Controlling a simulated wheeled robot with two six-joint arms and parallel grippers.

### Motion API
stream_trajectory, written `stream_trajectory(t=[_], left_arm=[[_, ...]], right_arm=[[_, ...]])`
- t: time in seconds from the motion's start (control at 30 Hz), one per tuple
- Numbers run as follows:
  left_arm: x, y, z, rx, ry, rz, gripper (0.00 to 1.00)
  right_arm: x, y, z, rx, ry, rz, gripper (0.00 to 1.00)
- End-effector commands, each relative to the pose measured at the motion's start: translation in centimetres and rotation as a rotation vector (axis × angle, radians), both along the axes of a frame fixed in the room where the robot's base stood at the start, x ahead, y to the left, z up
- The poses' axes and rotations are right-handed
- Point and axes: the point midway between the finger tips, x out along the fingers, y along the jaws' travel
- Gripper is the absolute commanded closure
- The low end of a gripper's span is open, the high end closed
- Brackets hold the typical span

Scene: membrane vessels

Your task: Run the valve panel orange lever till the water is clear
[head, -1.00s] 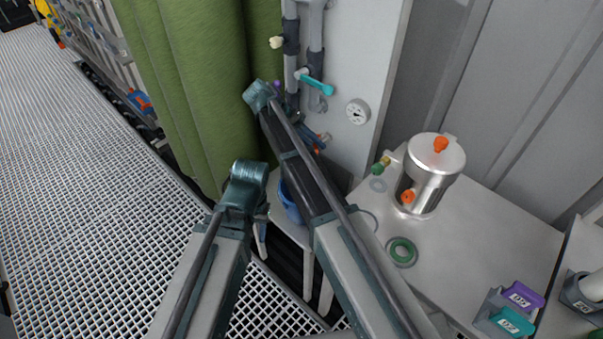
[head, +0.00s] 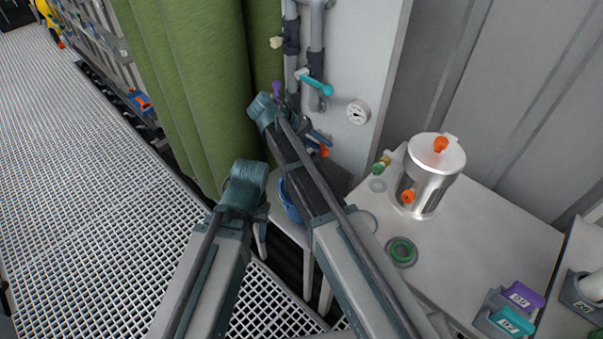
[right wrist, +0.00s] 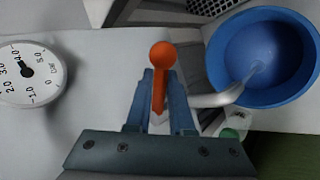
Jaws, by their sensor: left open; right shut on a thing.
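The orange lever (right wrist: 160,75) stands between the two blue fingers of my right gripper (right wrist: 160,92), which is shut on it. In the head view the right gripper (head: 318,138) is at the valve panel (head: 365,60), with the orange lever tip (head: 324,151) showing beside it. A pale spout (right wrist: 220,98) reaches over a blue bucket (right wrist: 228,62), and a thin stream runs into it. The water (right wrist: 275,50) looks blue against the bucket; I cannot judge its clarity. My left gripper (head: 262,212) is open, mostly hidden behind its own wrist, low and left of the panel.
A round gauge (head: 358,112) and a teal lever (head: 318,86) are on the panel. Green curtain-like cylinders (head: 190,90) rise on the left. Grated floor lies open at left.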

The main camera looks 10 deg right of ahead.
Motion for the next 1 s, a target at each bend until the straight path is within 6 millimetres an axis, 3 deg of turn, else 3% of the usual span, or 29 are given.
stream_trajectory(t=[0.23, 0.5, 0.8, 1.0], left_arm=[[0.0, 0.0, 0.0, 0.000, 0.000, 0.000, 0.50], [0.0, 0.0, 0.0, 0.000, 0.000, 0.000, 0.50], [0.0, 0.0, 0.0, 0.000, 0.000, 0.000, 0.50], [0.0, 0.0, 0.0, 0.000, 0.000, 0.000, 0.50]], right_arm=[[-0.2, -1.6, 0.0, 0.000, -0.002, 0.276, 1.00], [0.2, -2.0, 0.0, 0.000, -0.001, 0.366, 1.00], [0.9, -3.4, 0.0, 0.000, -0.001, 0.665, 1.00], [1.3, -3.5, 0.1, -0.004, -0.002, 0.692, 1.00]])
